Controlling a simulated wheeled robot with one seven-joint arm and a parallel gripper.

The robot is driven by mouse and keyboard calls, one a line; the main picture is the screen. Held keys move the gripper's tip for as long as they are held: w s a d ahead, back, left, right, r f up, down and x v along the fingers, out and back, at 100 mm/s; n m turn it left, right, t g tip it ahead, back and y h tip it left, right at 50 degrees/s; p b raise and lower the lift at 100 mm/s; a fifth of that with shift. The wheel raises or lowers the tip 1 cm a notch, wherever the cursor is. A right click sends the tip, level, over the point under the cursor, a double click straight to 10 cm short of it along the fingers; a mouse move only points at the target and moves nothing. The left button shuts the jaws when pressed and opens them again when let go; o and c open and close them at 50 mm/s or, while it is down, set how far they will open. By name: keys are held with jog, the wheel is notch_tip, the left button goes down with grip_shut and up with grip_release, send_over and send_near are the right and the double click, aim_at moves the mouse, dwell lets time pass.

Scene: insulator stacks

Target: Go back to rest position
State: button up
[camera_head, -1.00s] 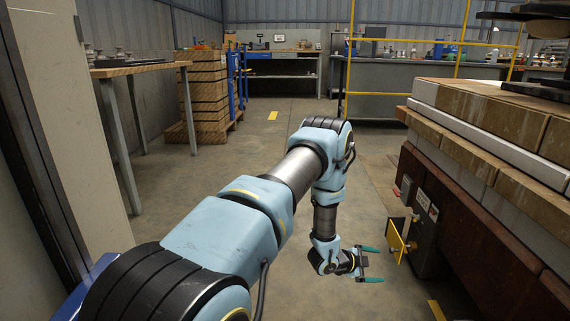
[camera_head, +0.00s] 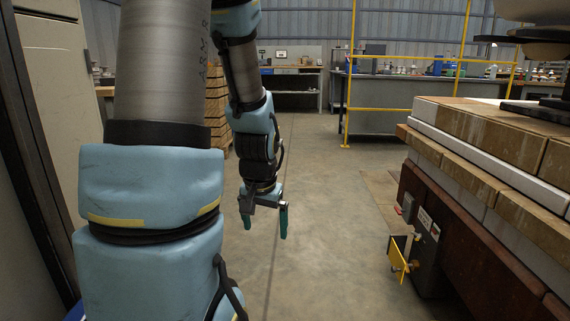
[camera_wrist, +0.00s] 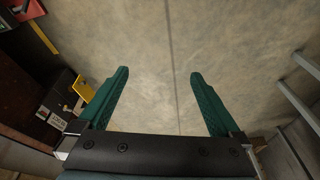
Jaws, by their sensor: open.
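My gripper (camera_head: 265,222) hangs from the raised arm in the head view, with its two green fingers pointing down at the floor. It is open and empty. In the wrist view my gripper (camera_wrist: 160,90) shows its two green fingers spread wide apart, with only bare concrete floor between them. My arm fills much of the left half of the head view and hides part of the room behind it.
At the right stands a brick-topped brown bench (camera_head: 470,230) with a control box (camera_head: 426,258) and yellow plate (camera_head: 398,258). A yellow railing (camera_head: 349,95) and grey counter (camera_head: 392,103) stand behind. A pallet stack (camera_head: 216,115) is partly hidden. The middle floor (camera_head: 325,215) is clear.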

jog(key=s+a+r+n+g, duration=0.1)
jog(key=s+a+r+n, duration=0.15)
jog(key=s, duration=0.45)
notch_tip(320, 180, up, 38)
jog(key=p, duration=3.8)
jog(key=shift+d, duration=0.25)
